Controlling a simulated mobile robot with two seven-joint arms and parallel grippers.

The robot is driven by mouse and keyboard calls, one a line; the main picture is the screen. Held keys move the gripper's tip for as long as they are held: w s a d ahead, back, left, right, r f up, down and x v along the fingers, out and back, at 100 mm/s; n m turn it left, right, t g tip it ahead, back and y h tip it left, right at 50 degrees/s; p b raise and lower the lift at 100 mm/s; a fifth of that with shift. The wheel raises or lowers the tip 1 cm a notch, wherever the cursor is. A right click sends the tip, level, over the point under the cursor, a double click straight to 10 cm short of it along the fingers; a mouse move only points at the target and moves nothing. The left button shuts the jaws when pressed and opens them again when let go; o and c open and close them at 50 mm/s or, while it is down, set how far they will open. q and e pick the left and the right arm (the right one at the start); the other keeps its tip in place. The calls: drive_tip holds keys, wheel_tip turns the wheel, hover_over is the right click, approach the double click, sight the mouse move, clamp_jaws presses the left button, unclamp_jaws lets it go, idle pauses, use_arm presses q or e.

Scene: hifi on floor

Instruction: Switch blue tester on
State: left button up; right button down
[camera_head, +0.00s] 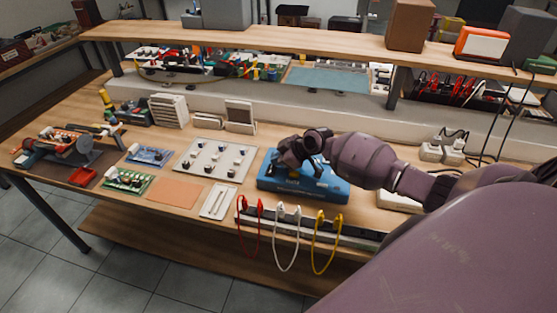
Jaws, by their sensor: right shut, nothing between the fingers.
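The blue tester (335,191) is a blue box on the wooden workbench, right of the picture's middle. My right arm comes in from the right, and my right gripper (316,172) is over the top of the tester. The gripper is shut with nothing in it. It hides much of the tester's top, so I cannot make out the switch or its position. Whether the fingertips touch the tester I cannot tell. My left gripper is not in view.
A white panel with knobs (197,165) lies left of the tester. Red (243,232), white (279,240) and yellow (314,250) cables hang at the bench's front edge. White plug adapters (431,152) stand behind my right arm. A shelf (300,43) runs above the bench's back.

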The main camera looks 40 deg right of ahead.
drive_tip(key=shift+f, duration=0.2)
drive_tip(key=shift+w+d+f+m+g+y+b, duration=0.1)
drive_tip(key=shift+d+f+m+g+y+b, duration=0.15)
drive_tip(key=shift+f+b, duration=0.6)
drive_tip(key=shift+r, duration=0.45)
drive_tip(key=shift+a+r, duration=0.1)
drive_tip(key=shift+a, duration=0.15)
drive_tip(key=shift+s+a+r+p, duration=0.2)
drive_tip(key=shift+s+a+p, duration=0.3)
drive_tip(key=shift+p, duration=0.2)
drive_tip(key=shift+w, duration=0.1)
